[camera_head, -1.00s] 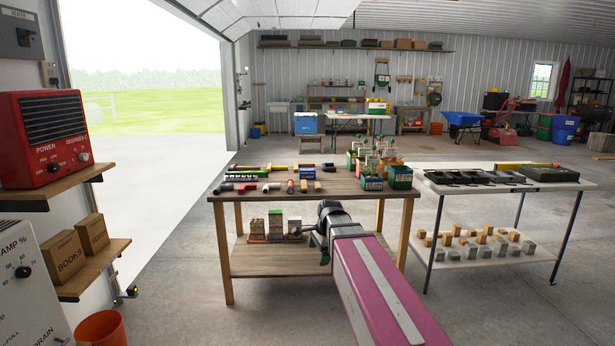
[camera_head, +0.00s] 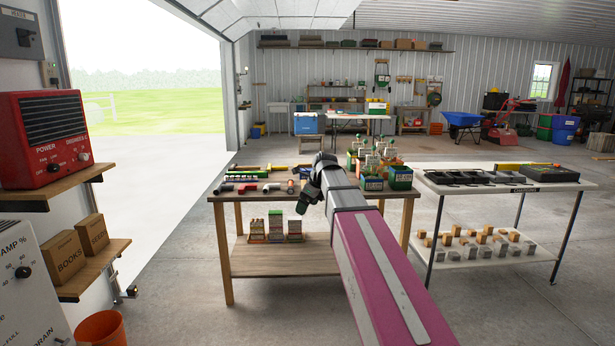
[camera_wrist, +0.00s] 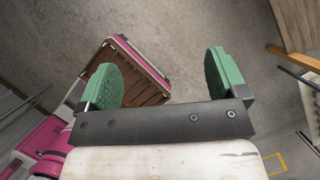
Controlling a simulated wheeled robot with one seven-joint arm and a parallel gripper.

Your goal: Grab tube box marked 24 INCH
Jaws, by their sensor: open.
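No 24 INCH marking is readable in either view, so I cannot tell which item is the tube box. My gripper (camera_head: 312,192) appears in front of the table near top height, covering part of the table's middle. In the wrist view my gripper (camera_wrist: 170,78) has its two green-padded fingers wide apart, with nothing between them but concrete floor and part of my own base.
The wooden table (camera_head: 235,212) also holds pipe pieces (camera_head: 272,187) and green planters (camera_head: 400,177). A white table (camera_head: 470,190) with black trays stands to the right, blocks on its lower shelf. Wall shelves (camera_head: 95,268) are at left. Floor between is clear.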

